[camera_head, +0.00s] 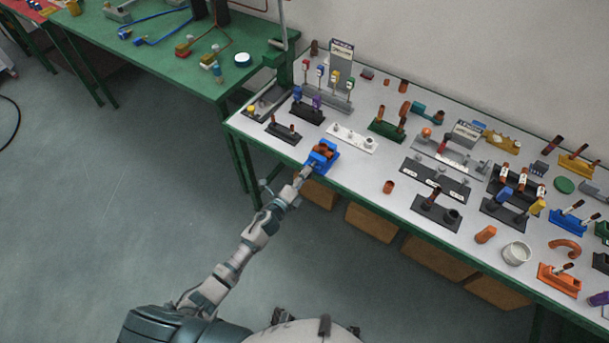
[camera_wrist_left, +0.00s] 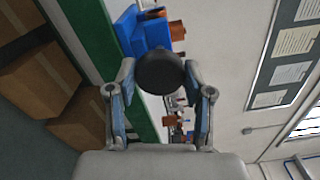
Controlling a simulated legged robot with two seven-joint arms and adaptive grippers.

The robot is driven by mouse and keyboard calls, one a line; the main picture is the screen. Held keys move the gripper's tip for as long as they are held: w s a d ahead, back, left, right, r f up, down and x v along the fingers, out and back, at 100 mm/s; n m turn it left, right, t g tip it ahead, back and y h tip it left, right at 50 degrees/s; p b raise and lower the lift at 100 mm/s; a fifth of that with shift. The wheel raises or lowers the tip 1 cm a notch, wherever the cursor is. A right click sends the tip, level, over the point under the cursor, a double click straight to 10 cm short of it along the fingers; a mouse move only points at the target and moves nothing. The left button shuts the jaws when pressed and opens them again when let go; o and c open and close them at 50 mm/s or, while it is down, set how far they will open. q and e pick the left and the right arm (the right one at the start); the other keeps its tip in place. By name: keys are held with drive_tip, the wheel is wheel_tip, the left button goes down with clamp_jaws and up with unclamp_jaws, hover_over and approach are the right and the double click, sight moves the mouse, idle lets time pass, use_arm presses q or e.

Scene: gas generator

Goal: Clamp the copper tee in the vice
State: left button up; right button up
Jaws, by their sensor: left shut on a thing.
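The blue vice (camera_head: 329,162) sits at the front edge of the white-topped bench. The copper tee (camera_head: 321,152) sits at the top of the vice, between its jaws as far as I can tell; whether it is gripped tightly cannot be seen. In the left wrist view the vice body (camera_wrist_left: 143,36) and part of the copper piece (camera_wrist_left: 177,30) show behind a round black knob (camera_wrist_left: 160,72). My left gripper (camera_head: 306,172) reaches the vice from the front, and its fingers (camera_wrist_left: 159,75) are shut on the black knob. My right gripper is not in view.
The bench (camera_head: 290,148) carries several tool stands and fittings, including a white block (camera_head: 351,138) behind the vice and a loose copper fitting (camera_head: 389,187) to its right. Brown boxes (camera_head: 370,223) stand under the bench. A green table (camera_head: 150,52) is at the upper left.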

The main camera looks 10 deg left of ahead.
use_arm(q)
drive_tip(key=shift+s+f, duration=0.1)
drive_tip(key=shift+f, duration=0.25)
drive_tip(key=shift+m+b, duration=0.3)
drive_tip(key=shift+m, duration=1.1)
drive_tip(key=o, duration=1.2)
drive_tip(key=shift+o, duration=0.4)
drive_tip(key=shift+r, duration=0.25)
drive_tip(key=v, duration=0.6)
drive_tip(key=shift+s+a+p, duration=0.15)
drive_tip(key=shift+s+p, duration=0.25)
